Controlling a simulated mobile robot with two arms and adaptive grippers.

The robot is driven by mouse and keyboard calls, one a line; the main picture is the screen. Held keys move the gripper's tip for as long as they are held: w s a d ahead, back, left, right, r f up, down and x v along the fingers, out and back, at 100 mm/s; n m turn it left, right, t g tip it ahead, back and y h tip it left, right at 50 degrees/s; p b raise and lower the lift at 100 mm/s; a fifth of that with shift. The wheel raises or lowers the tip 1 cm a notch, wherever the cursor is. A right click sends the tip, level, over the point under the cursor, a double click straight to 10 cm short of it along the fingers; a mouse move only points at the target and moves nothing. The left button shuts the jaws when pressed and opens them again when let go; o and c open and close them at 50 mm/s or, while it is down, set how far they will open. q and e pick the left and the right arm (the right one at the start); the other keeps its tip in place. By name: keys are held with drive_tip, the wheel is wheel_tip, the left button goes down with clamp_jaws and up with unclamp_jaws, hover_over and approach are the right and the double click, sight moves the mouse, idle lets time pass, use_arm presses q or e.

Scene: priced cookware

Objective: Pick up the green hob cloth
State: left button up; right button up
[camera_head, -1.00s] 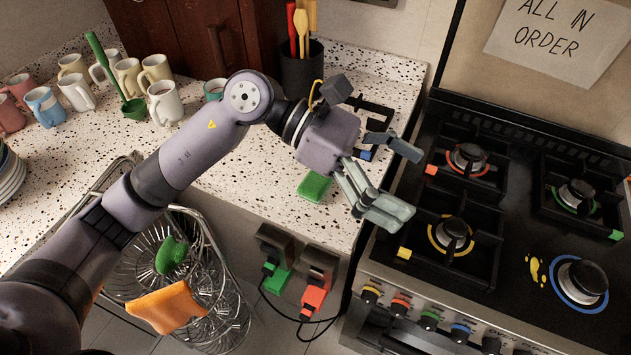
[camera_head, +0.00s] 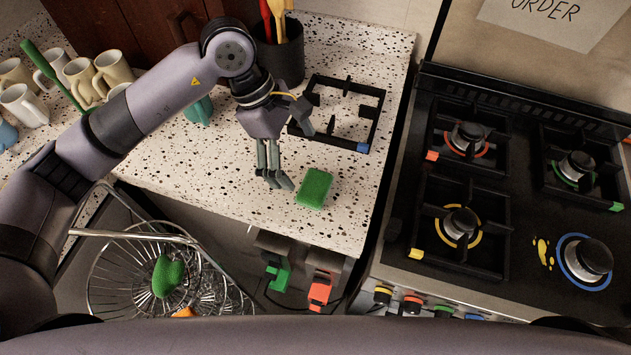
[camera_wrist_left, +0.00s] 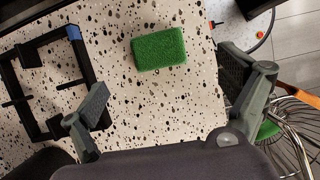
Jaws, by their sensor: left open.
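A green block-shaped cloth or sponge (camera_head: 315,188) lies flat on the speckled counter, left of the hob. It also shows in the left wrist view (camera_wrist_left: 159,49), top centre, whole and uncovered. My left gripper (camera_head: 294,157) is open and empty above the counter, just left of and behind this green piece, not touching it. In the left wrist view its fingers (camera_wrist_left: 168,96) are wide apart, with the green piece ahead of the gap. A second, rounded green piece (camera_head: 168,276) sits at the wire basket. My right gripper is out of view.
A black pan grate (camera_head: 376,107) lies on the counter behind the green piece. The hob (camera_head: 431,190) stands to the right. The wire basket (camera_head: 105,262) and coloured plugs (camera_head: 320,290) are below the counter edge. Mugs (camera_head: 112,68) and a utensil pot (camera_head: 284,58) stand further back.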

sight(314, 185)
use_arm(q)
drive_tip(key=x, duration=0.2)
drive_tip(key=p+x, duration=0.1)
drive_tip(key=shift+w+a+f, duration=0.25)
drive_tip(key=shift+x, duration=1)
drive_tip(key=shift+d+f+p, duration=0.35)
drive_tip(key=shift+p, duration=0.35)
drive_tip(key=p+x, duration=0.1)
drive_tip(key=x, duration=0.3)
drive_tip(key=shift+p, duration=0.35)
drive_tip(key=shift+f, duration=0.1)
drive_tip(key=shift+c, duration=0.3)
drive_tip(key=c, duration=0.9)
drive_tip(key=shift+c, duration=0.4)
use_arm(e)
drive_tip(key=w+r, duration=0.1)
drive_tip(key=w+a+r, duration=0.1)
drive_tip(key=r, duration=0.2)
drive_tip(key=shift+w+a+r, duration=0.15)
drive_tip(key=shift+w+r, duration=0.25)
